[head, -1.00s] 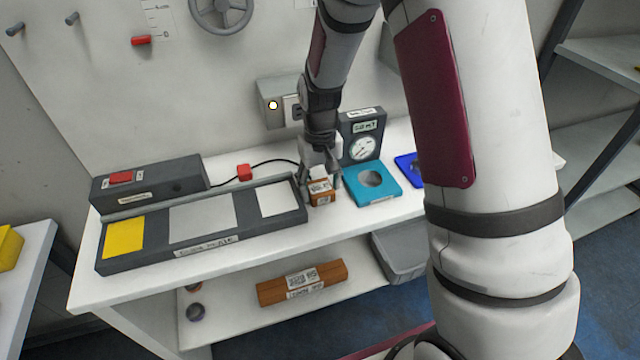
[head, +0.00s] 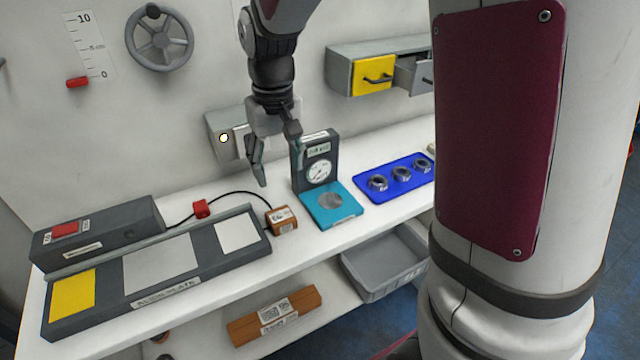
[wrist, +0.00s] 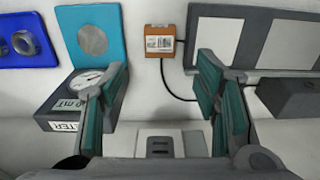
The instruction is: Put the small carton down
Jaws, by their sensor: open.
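The small carton (head: 282,220) is an orange-brown box with a white label. It rests on the white bench top, between the grey plate fixture and the teal pad, close to the fixture's right end. In the wrist view the carton (wrist: 160,41) lies beyond the fingertips, label facing the camera. My gripper (head: 280,168) is open and empty, raised above the bench behind the carton and clear of it. In the wrist view its two teal-padded fingers (wrist: 163,75) are spread wide with nothing between them.
The grey plate fixture (head: 203,230) has a yellow, a grey and a white patch. A dial gauge (head: 317,165) with a teal base (head: 348,213) stands right of the carton. A blue tray (head: 372,197) holds rings. A black cable (head: 240,193) runs behind the carton. A longer brown box (head: 250,325) lies on the lower shelf.

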